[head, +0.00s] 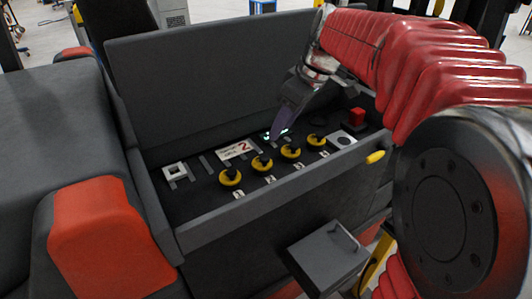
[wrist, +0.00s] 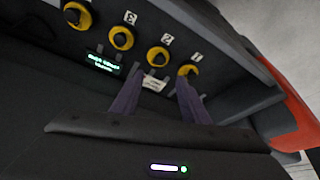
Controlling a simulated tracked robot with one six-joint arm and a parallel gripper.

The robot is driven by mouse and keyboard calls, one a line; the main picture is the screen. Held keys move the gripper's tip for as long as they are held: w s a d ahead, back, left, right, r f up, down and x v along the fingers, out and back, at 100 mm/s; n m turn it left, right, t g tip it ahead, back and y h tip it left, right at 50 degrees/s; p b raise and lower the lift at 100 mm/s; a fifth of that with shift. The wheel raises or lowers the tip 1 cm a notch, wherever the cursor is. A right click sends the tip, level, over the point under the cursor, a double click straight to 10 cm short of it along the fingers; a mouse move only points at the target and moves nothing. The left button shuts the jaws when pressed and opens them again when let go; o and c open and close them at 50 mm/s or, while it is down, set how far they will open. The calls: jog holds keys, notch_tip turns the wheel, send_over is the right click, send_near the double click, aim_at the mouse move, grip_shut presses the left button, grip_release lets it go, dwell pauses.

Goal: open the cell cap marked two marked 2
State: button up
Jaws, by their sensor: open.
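A row of yellow ring caps with black knobs sits in the dark open box. The cap marked 2 (head: 262,163) is second from the left in the head view; in the wrist view this cap (wrist: 158,57) has a label reading 2 (wrist: 167,38) beside it. The cap marked 1 (wrist: 188,71) and the cap marked 3 (wrist: 121,38) flank it. My gripper (head: 277,136) hangs over the box behind the caps. In the wrist view my gripper (wrist: 158,76) is open, its two purple fingers apart with nothing between them, apart from cap 2.
A small lit display (wrist: 103,64) stands near cap 3. A red block (head: 357,117) is at the box's right end. The box's front wall (head: 270,192) and tall back panel (head: 200,75) bound the space.

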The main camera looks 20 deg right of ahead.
aim_at(265, 158)
jog(key=x, duration=1.2)
jog(key=shift+f, duration=0.3)
